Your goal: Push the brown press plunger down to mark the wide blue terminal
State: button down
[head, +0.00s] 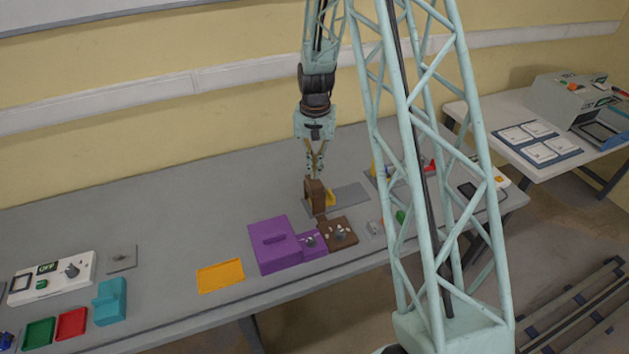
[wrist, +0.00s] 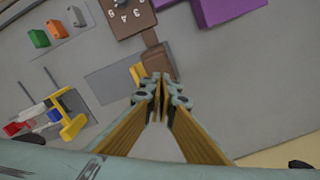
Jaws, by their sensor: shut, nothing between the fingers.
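The brown press (head: 315,197) stands upright on the bench, with a brown block with a dial (head: 338,234) just in front of it. In the wrist view the press (wrist: 160,62) lies just beyond my fingertips. My gripper (head: 316,176) is shut and empty, pointing down right above the press top. It also shows in the wrist view (wrist: 158,86). I cannot tell whether the fingertips touch the plunger. A yellow part (wrist: 138,73) sits beside the press.
A purple box (head: 273,246) stands left of the dial block. An orange tray (head: 220,276) lies farther left. Green (wrist: 39,38), orange (wrist: 57,28) and grey (wrist: 76,16) pieces stand in a row. A yellow tool-like thing (wrist: 70,126) lies near them. The bench behind the purple box is clear.

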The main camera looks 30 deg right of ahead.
jog(key=shift+f+b, duration=0.95)
jog(key=shift+f, duration=0.45)
jog(key=shift+r, duration=0.1)
dwell(0.7)
jog(key=shift+r+p, duration=1.15)
jog(key=shift+r, duration=1.6)
jog(key=shift+r, duration=0.1)
